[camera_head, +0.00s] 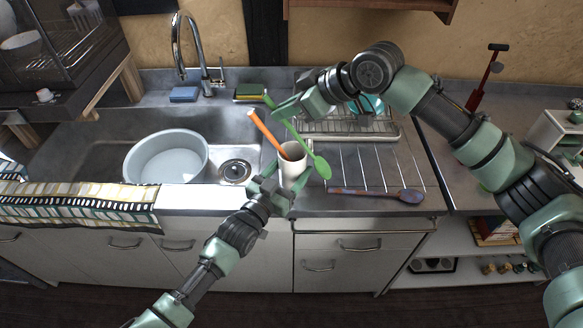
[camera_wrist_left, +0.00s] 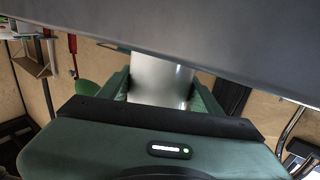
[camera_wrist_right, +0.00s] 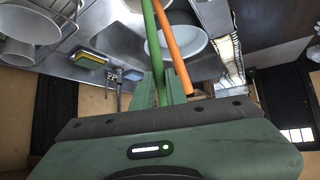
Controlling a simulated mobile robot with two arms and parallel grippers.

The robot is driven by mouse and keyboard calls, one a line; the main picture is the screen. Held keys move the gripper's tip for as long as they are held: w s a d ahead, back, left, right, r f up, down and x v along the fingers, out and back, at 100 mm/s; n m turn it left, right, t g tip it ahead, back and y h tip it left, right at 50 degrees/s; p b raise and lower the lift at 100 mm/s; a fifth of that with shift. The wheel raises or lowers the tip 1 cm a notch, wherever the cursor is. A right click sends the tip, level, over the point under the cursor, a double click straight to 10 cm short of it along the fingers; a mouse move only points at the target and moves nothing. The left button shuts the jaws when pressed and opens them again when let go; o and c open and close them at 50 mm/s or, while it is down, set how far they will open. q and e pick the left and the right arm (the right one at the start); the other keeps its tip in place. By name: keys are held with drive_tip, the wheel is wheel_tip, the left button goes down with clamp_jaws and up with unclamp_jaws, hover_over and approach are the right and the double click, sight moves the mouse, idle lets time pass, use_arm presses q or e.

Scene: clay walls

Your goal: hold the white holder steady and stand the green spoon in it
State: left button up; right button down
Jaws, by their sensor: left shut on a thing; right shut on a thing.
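The white holder (camera_head: 292,168) stands at the counter's front, right of the sink, with an orange utensil (camera_head: 268,132) leaning in it. My left gripper (camera_head: 283,178) is shut on the holder, whose wall shows between the fingers in the left wrist view (camera_wrist_left: 160,82). My right gripper (camera_head: 280,110) is shut on the upper handle of the green spoon (camera_head: 303,143). The spoon slants, its bowl low and outside the holder, to the right of its rim. The bowl also shows beside the holder in the left wrist view (camera_wrist_left: 88,88). The handle shows in the right wrist view (camera_wrist_right: 152,40).
A purple-brown spoon (camera_head: 408,196) lies on the counter to the right. A wire dish rack (camera_head: 350,127) stands behind. The sink with a pale round basin (camera_head: 135,165) is on the left. Sponges (camera_head: 184,94) lie at the sink's back edge.

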drive_tip(key=shift+f, duration=0.85)
drive_tip(key=c, duration=1.3)
unclamp_jaws()
drive_tip(key=shift+c, duration=0.2)
drive_tip(key=shift+r, duration=0.1)
drive_tip(key=v, duration=1.2)
